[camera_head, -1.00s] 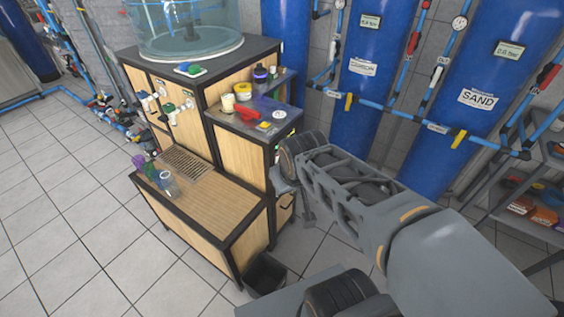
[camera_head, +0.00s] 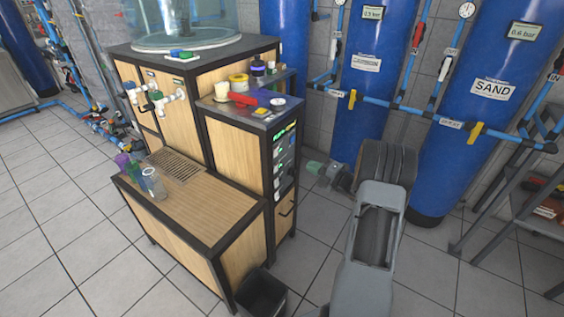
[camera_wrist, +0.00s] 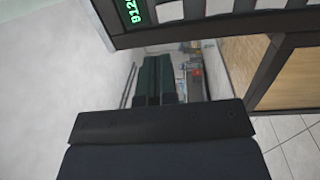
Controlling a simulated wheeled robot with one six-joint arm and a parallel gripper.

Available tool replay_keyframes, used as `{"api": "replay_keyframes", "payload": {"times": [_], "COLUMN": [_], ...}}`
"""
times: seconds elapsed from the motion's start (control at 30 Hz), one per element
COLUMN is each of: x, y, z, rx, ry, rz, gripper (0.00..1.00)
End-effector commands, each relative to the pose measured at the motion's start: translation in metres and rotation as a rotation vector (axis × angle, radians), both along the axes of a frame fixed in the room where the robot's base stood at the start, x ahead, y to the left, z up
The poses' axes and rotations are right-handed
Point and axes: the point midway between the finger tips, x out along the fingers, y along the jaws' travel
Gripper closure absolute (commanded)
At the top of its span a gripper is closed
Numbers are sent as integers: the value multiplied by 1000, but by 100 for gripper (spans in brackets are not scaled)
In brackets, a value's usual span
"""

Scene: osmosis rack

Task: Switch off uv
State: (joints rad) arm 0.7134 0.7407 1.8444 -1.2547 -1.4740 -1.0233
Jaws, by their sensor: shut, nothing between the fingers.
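The control panel (camera_head: 284,160) is on the right side of the narrow wooden cabinet in the head view, with lit green displays and several small switches. Its labels are too small to read, so I cannot tell which switch is the UV one. In the wrist view, a panel edge with a green digital display (camera_wrist: 133,12) and pale switches (camera_wrist: 205,8) runs along the top. My gripper (camera_head: 312,168) is shut and empty, just right of the panel and apart from it. In the wrist view its dark green fingers (camera_wrist: 158,62) lie together below the panel.
A low wooden bench (camera_head: 200,205) with bottles stands in front of the cabinet. A black bin (camera_head: 262,292) is on the floor below. Blue tanks (camera_head: 475,110) and pipes line the wall. A grey metal rack (camera_head: 490,215) stands at right. Tiled floor is open at left.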

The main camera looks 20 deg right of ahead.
Motion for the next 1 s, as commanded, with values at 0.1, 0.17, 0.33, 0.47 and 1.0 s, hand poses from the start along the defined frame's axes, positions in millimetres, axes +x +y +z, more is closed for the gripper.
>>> {"api": "replay_keyframes", "payload": {"times": [0.1,0.17,0.33,0.47,1.0], "x": [-7,-9,-10,-10,47], "y": [-3,-2,-2,-2,37], "z": [-11,-12,-12,-12,-4], "rx": [2,3,4,4,4], "ry": [-34,-43,-46,-46,-46], "rz": [34,44,48,48,50], "gripper": [100,100,100,100,100]}}
